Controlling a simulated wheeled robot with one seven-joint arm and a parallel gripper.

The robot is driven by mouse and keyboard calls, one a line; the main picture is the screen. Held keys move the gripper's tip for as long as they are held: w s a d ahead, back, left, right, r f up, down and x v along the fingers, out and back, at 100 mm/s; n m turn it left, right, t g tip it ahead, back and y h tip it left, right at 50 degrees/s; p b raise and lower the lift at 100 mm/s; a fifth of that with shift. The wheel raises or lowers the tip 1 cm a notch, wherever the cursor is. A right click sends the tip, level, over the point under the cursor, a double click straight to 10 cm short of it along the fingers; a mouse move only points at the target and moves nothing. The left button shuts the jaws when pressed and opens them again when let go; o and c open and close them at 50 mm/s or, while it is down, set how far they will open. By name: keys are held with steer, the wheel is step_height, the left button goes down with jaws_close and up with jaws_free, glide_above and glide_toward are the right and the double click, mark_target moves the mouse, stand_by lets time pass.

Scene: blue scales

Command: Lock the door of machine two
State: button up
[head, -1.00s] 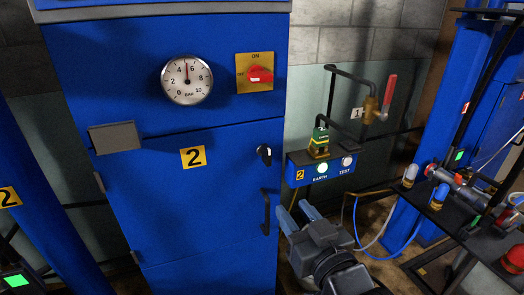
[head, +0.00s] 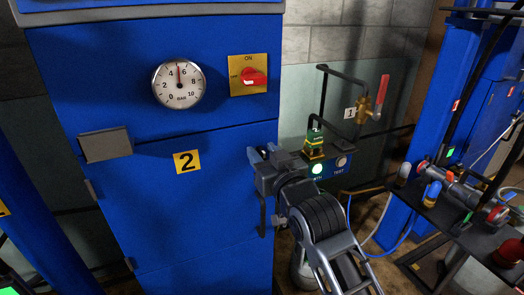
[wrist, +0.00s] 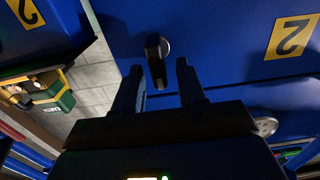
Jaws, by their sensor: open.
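The blue door (head: 195,220) of machine two stands closed, with a yellow "2" label (head: 187,161). In the wrist view, a black lock knob (wrist: 155,62) on a silver round base sits on the blue door (wrist: 225,50). In the head view the knob is hidden behind my gripper (head: 262,153). In the wrist view my gripper (wrist: 159,70) is open, with one finger on each side of the knob. The fingers appear apart from it; the remaining depth to the door is hard to tell.
A dark door handle (head: 263,214) is below my gripper. A gauge (head: 178,85) and red switch (head: 252,77) are above. A cluttered bench (head: 460,205) is at right.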

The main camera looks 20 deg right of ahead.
steer(key=shift+w, duration=0.5)
jaws_close()
